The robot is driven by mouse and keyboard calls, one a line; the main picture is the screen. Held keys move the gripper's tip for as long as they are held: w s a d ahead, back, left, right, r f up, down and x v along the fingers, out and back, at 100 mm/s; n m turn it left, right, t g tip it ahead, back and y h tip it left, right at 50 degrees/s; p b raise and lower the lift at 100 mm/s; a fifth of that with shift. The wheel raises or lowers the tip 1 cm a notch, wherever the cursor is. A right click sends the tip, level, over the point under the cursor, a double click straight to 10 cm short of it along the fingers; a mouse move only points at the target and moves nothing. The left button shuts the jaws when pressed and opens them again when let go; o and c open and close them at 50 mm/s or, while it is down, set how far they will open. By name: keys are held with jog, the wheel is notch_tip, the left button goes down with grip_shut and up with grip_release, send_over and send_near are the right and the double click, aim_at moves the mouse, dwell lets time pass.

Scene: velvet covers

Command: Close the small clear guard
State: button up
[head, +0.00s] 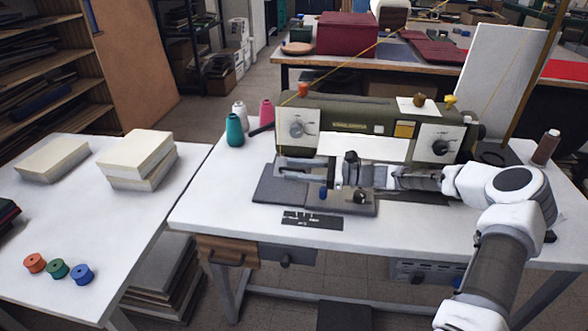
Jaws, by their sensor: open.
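A dark green and cream sewing machine (350,118) stands on a white table. My arm reaches in from the right, across the front of the machine. My gripper (286,168) points left, with its fingers apart and nothing seen between them. I cannot make out the small clear guard; the area around the fingertips is too small and partly covered by my gripper. I cannot tell whether the fingers touch anything.
A dark grey plate (272,190) and a base with knobs (347,203) lie under my gripper. A small dark strip (312,219) lies in front. Thread cones (234,130) stand at the back left. The white table (215,196) is clear at the front left.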

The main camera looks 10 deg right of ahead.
aim_at(303, 170)
jog(key=p+v, duration=0.1)
jog(key=v, duration=0.5)
jog(key=shift+s+d, duration=0.15)
jog(key=shift+d, duration=0.25)
